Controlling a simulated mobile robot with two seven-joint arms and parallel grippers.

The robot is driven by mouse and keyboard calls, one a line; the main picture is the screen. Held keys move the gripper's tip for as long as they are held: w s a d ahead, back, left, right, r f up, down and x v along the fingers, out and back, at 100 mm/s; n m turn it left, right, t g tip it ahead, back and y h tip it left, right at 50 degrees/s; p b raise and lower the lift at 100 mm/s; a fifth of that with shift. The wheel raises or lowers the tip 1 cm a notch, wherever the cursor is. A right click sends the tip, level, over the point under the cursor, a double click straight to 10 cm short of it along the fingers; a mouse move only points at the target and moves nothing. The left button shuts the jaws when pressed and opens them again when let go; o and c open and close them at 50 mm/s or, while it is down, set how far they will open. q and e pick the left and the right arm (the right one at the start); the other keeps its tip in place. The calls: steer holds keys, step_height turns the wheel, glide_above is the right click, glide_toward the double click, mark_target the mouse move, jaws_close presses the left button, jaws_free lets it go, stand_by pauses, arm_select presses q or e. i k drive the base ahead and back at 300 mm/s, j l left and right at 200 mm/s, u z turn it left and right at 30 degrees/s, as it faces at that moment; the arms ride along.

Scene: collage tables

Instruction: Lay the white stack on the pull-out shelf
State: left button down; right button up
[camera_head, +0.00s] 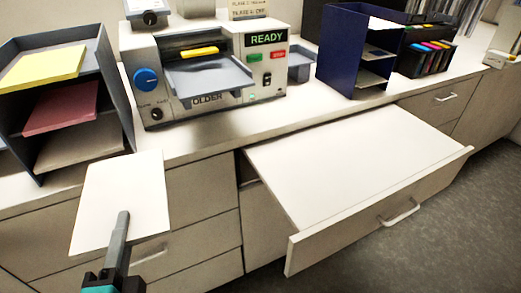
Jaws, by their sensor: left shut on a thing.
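The white stack (128,192) is at the left, in front of the counter and the paper tray rack. My left gripper (123,222) is shut on the white stack at its near edge, with one finger showing on top. The stack appears held in the air, its face tilted toward the camera. The pull-out shelf (340,165) is pulled out from the counter to the right of the gripper. Its white top is bare. My right gripper is not in view.
A folder machine (205,75) with a READY display stands on the counter. A dark tray rack (75,85) with yellow, pink and pale sheets is at left. A blue rack (345,55) and marker holder (425,55) stand at the back right. The shelf's front has a handle (400,213).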

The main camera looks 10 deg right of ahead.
mark_target(324, 180)
steer(key=l, duration=0.55)
steer(key=i+l, duration=0.15)
steer(key=l, duration=1)
steer(key=k+l+u, duration=0.15)
steer(key=l, duration=0.25)
steer(key=k+l+u, duration=0.1)
steer(key=l, duration=0.25)
steer(key=k+l+u, duration=0.15)
steer(key=l, duration=0.2)
steer(key=k+l+u, duration=0.15)
